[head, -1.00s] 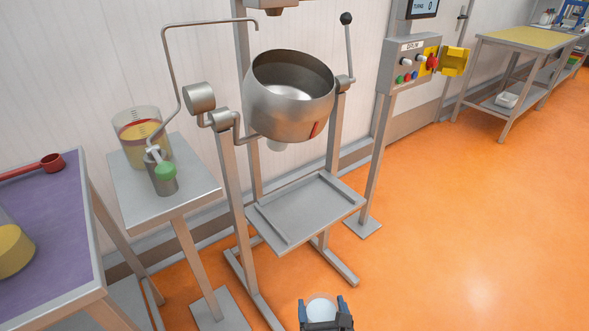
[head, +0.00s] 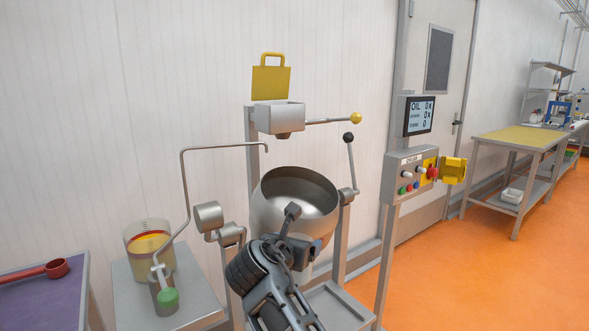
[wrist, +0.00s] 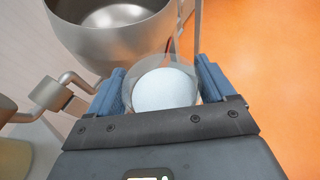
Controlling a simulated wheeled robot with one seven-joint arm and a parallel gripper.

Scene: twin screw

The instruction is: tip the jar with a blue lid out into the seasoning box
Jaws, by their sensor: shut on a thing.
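My gripper (wrist: 160,92) is shut on a clear round jar (wrist: 147,72) with white contents. The jar's top looks open in the wrist view, and no blue lid shows. In the head view my gripper (head: 303,255) is in front of the steel drum (head: 268,215), and my own arm hides the jar. The seasoning box (head: 279,118) appears to be the small steel hopper above the drum, with a yellow flap (head: 271,83) raised behind it. My gripper is below the box and apart from it.
A bent steel pipe (head: 225,148) crosses left of the drum. A lever with a yellow knob (head: 355,118) and one with a black knob (head: 348,137) stand to the right. A control box (head: 408,172) and screen (head: 419,115) stand further right. A beaker (head: 150,248) stands left.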

